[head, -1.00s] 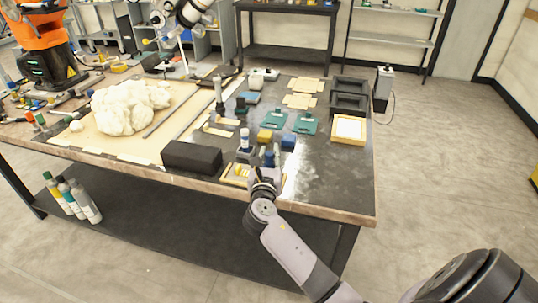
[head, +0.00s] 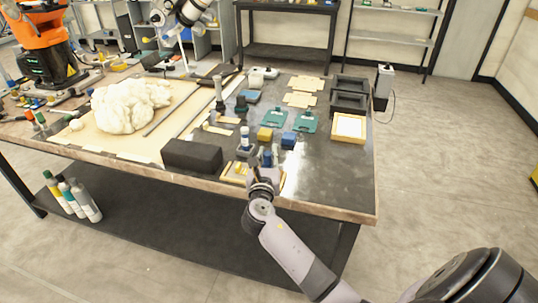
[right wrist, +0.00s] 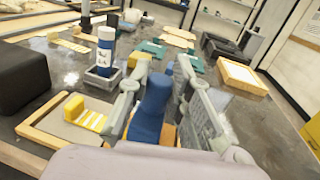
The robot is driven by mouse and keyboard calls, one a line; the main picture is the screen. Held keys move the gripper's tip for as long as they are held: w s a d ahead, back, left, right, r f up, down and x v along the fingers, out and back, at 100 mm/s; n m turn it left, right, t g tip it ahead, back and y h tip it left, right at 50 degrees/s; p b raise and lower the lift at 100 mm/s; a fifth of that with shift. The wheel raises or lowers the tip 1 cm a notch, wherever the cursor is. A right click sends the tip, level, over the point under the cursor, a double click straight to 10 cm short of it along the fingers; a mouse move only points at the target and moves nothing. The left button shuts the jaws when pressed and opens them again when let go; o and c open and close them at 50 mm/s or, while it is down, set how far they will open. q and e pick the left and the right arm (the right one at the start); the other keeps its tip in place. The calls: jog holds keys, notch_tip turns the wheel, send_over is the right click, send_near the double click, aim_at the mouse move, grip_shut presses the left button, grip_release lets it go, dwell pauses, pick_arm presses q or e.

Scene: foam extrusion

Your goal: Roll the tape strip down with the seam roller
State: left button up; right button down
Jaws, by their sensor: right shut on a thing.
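My right gripper (head: 262,180) is at the front edge of the table, beside a small wood-rimmed tray. In the right wrist view its two fingers (right wrist: 160,100) are closed around a blue handle (right wrist: 152,105), which I take to be the seam roller. The handle stands roughly upright, and its lower end is hidden. To its left, the tray (right wrist: 38,130) holds a yellow piece with pale stripes (right wrist: 82,112). I cannot make out the tape strip for certain. My left gripper is not in view.
A blue-and-white bottle (right wrist: 105,45) stands in a dark holder just behind the tray. A black block (head: 192,156) lies to the left. Blue and yellow blocks (head: 264,134) and teal pieces (head: 306,122) lie farther back. The table's right front is clear.

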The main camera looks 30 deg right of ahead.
jog(key=shift+w+a+f, duration=0.2)
jog(key=shift+a, duration=0.05)
jog(key=shift+w+a, duration=0.1)
jog(key=shift+w, duration=0.05)
jog(key=shift+w+a, duration=0.25)
jog(key=shift+w+a, duration=0.1)
jog(key=shift+w, duration=0.05)
dwell(0.5)
jog(key=shift+w+a+p, duration=0.25)
jog(key=shift+w+p, duration=0.05)
jog(key=shift+w+r, duration=0.1)
jog(key=shift+r, duration=0.05)
jog(key=shift+w+a, duration=0.3)
jog(key=shift+w, duration=0.05)
